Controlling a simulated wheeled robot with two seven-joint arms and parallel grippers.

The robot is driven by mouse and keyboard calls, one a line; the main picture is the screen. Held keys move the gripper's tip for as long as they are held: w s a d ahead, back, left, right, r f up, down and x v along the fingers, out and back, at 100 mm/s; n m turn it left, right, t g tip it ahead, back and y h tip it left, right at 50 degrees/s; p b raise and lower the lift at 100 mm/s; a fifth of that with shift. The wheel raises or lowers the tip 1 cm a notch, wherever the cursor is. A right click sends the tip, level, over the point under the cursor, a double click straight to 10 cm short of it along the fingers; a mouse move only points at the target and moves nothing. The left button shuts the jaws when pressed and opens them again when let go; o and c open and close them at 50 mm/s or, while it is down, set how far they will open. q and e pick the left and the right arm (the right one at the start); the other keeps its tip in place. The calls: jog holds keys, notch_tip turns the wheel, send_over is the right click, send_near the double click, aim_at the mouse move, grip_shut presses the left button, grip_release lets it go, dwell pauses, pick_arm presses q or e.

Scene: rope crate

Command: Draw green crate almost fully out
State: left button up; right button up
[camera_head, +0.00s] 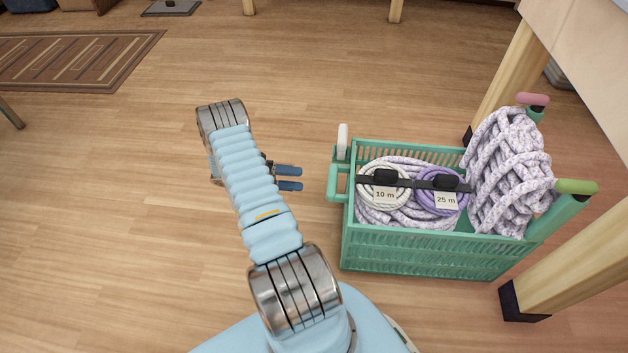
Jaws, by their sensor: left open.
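The green crate (425,258) stands on the wooden floor, its right end between two table legs. It holds coiled ropes with tags reading 10 m and 25 m under a dark strap, and a thick pale purple rope bundle (508,168) at its right end. A green handle (334,182) sticks out from its left side. My left gripper (289,178) is open, its two blue fingers pointing right toward the handle, with a gap between them and the handle. My right gripper is not in view.
A table (585,40) with wooden legs stands at the right; one leg (565,270) is in front of the crate's right end, another behind it. A brown patterned rug (70,60) lies at upper left. The floor left of the crate is clear except for my arm.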

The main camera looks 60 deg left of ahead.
pick_arm(q)
jog(key=v, duration=0.4)
jog(key=shift+a, duration=0.1)
dwell(0.5)
